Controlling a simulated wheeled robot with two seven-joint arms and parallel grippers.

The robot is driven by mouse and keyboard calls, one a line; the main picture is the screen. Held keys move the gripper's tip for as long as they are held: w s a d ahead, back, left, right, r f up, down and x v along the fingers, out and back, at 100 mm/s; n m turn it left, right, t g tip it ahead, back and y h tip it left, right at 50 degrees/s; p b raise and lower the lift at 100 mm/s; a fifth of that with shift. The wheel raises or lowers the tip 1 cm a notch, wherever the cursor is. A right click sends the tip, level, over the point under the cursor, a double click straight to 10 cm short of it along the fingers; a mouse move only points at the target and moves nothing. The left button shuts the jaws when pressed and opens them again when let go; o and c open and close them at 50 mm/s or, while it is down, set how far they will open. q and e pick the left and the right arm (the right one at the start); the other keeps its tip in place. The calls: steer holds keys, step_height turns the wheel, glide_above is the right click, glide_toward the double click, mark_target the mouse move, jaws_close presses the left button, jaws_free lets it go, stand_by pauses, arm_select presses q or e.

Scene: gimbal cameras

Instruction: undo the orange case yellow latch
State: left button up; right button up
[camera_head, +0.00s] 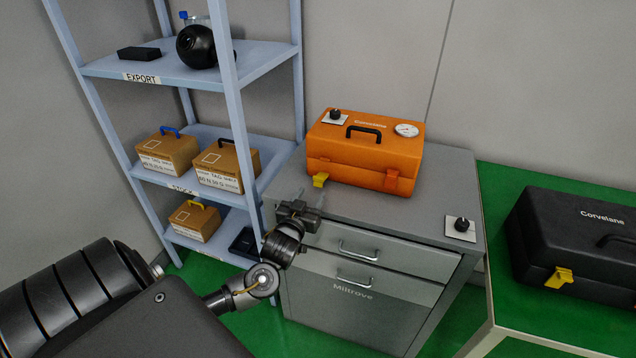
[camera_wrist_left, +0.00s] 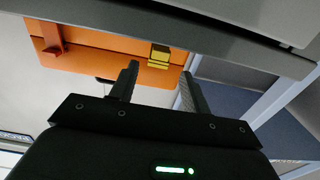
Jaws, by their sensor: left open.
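The orange case (camera_head: 364,148) stands shut on top of the grey cabinet, with a black handle and a round gauge on its lid. Its yellow latch (camera_head: 320,180) is on the front at the left; an orange latch (camera_head: 391,181) is on the front at the right. My left gripper (camera_head: 311,205) is open and empty, in front of the cabinet's top edge and just below the yellow latch. In the left wrist view the picture is upside down; the yellow latch (camera_wrist_left: 160,54) lies ahead of the two spread fingers (camera_wrist_left: 158,80), apart from them. My right gripper is not in view.
The grey cabinet (camera_head: 440,190) has a black knob (camera_head: 461,225) on its top and two drawers with handles. A black case (camera_head: 580,240) with a yellow latch stands on the green table at right. A blue shelf (camera_head: 270,185) with boxes stands close on the left.

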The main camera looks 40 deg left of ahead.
mark_target(318, 184)
arm_select(q)
steer(key=x, duration=0.7)
